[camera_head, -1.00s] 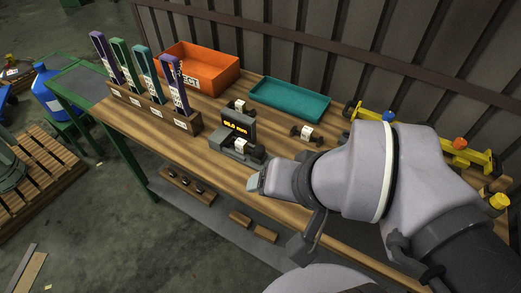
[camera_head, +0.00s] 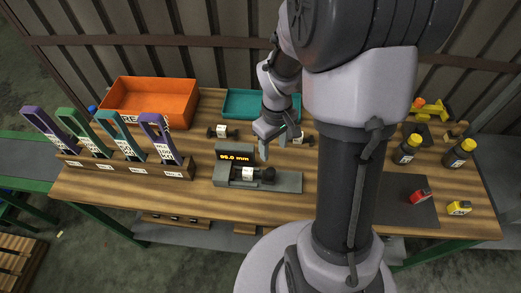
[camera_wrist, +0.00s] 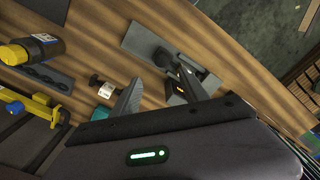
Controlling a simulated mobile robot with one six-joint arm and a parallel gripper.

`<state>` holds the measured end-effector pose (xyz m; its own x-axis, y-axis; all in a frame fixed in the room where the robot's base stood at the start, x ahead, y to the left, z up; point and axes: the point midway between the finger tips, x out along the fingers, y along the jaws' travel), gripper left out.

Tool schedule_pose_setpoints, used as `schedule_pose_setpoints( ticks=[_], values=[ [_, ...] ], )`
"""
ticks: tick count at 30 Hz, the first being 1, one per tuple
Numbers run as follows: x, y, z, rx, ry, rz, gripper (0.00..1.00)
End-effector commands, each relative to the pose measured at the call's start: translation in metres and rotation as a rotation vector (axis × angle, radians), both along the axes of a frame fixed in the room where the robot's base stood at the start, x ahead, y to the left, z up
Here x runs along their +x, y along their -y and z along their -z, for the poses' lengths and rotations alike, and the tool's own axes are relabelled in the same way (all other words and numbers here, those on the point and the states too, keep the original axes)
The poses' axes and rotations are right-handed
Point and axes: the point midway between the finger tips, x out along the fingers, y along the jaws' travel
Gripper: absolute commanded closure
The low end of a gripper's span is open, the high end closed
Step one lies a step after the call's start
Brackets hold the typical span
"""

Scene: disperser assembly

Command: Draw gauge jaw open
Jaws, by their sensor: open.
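The gauge (camera_head: 288,184) is a grey block with a dark display housing (camera_head: 235,156) showing an orange millimetre reading. It sits near the middle of the bench. A dark spool-shaped part with a white label (camera_head: 248,174) lies on it. My gripper (camera_head: 278,147) hangs just behind and above the gauge, fingers apart and empty. In the wrist view my open fingers (camera_wrist: 158,75) show with the gauge's grey base (camera_wrist: 150,42) beyond them. One finger partly covers the gauge there, so its jaw is not clear.
Two labelled dark spools (camera_head: 222,132) (camera_head: 298,139) lie behind the gauge. An orange bin (camera_head: 150,98) and teal tray (camera_head: 240,103) stand at the back. A rack (camera_head: 130,167) of coloured handles is left. Yellow-capped bottles (camera_head: 407,150) stand right. The bench front is clear.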

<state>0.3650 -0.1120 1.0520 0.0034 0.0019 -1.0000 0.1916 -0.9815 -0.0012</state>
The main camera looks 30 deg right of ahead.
Motion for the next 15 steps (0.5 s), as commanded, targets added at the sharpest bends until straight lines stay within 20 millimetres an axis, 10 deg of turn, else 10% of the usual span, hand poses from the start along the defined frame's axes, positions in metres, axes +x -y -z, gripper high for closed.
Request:
schedule_pose_setpoints(
  ticks=[15],
  values=[
    [0.000, -0.001, 0.125, 0.002, -0.001, 0.001, 0.48]
  ],
)
